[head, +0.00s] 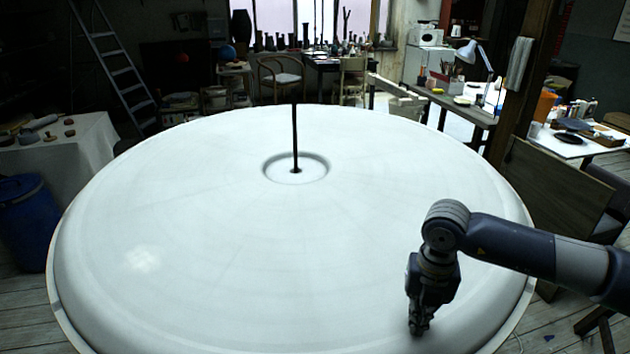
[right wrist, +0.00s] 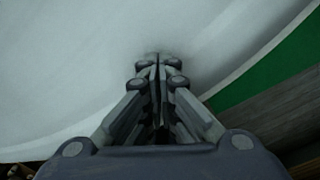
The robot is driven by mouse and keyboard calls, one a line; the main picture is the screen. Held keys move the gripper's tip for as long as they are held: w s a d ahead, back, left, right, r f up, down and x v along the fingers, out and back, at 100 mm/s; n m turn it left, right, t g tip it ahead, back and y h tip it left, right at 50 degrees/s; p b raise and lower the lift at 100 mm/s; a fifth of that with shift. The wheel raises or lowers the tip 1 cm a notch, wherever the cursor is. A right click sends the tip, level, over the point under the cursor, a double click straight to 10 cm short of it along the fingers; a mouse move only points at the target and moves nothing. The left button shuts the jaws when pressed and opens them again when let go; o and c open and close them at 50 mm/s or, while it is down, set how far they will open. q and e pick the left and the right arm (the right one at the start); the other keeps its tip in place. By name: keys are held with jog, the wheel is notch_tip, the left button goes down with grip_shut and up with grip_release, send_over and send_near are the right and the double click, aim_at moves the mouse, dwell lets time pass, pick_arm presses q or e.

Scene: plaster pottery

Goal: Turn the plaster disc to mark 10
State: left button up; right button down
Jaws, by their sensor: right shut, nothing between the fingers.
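The large white plaster disc (head: 215,235) fills the middle of the head view, with a shallow round recess and a thin dark upright rod (head: 295,140) at its centre. I cannot make out any numbered marks on it. My right gripper (head: 418,330) points down over the disc's near right part, close to its rim. Its fingers are shut and empty. In the right wrist view the fingertips (right wrist: 158,60) are together just over or on the white disc surface (right wrist: 80,75); I cannot tell whether they touch it. My left gripper is not in view.
A covered table (head: 75,160) and a blue barrel (head: 27,220) stand at the left, beside a ladder (head: 115,65). Desks with a lamp (head: 475,55) stand at the back right. A wooden panel (head: 560,190) is close to the disc's right side. The disc top is otherwise clear.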

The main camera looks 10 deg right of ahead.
jog(key=shift+s+f+b, duration=0.1)
jog(key=shift+f+b, duration=0.3)
jog(key=shift+f, duration=0.1)
